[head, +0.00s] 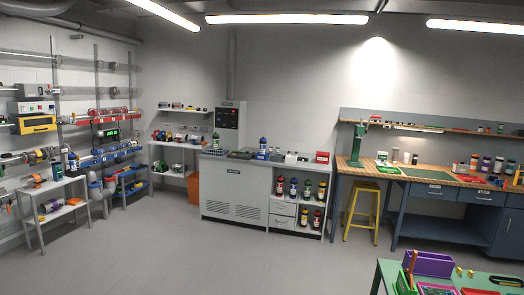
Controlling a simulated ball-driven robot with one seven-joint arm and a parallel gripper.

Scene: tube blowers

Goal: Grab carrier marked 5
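Several carrier-like canisters with dark ends and coloured bands stand in the open shelves of the grey counter cabinet. On its upper shelf are a red-banded one (280,187), a green-banded one (307,190) and a yellow-banded one (321,192). More stand on the lower shelf, such as one canister (317,219). A blue one (263,149) stands on the counter top, and a smaller green-topped one (215,140) is left of it. Another blue canister (72,162) is at the left wall. Any numbers are too small to read. My gripper is not in view.
The grey counter cabinet (234,192) stands at the back wall. A yellow stool (361,210) is right of it, before a wooden-topped workbench (440,180). A green table (392,274) fills the near right corner. Open grey floor (200,260) lies between.

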